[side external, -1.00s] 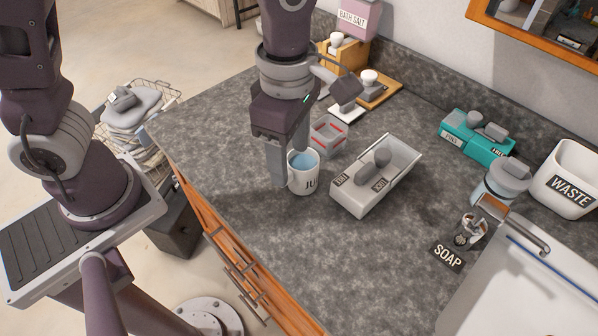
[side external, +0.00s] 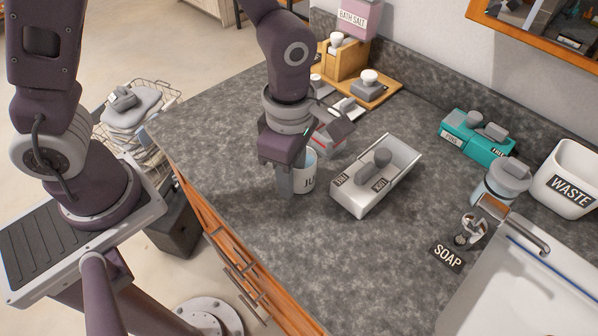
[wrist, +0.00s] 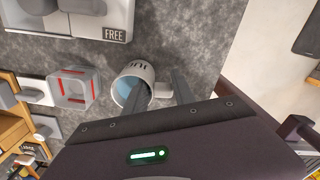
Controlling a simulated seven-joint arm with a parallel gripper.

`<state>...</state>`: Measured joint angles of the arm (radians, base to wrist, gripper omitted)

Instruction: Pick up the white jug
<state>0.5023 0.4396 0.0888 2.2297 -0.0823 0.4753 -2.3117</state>
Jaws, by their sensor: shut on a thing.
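I cannot tell any gap between jug and counter.
A long white tray (side external: 402,160) with grey lumps is close to the jug's right. A small box with red marks (wrist: 73,87) is also close. Teal containers (side external: 478,137), a waste bin (side external: 567,180) and a sink are farther right. The front counter is clear.

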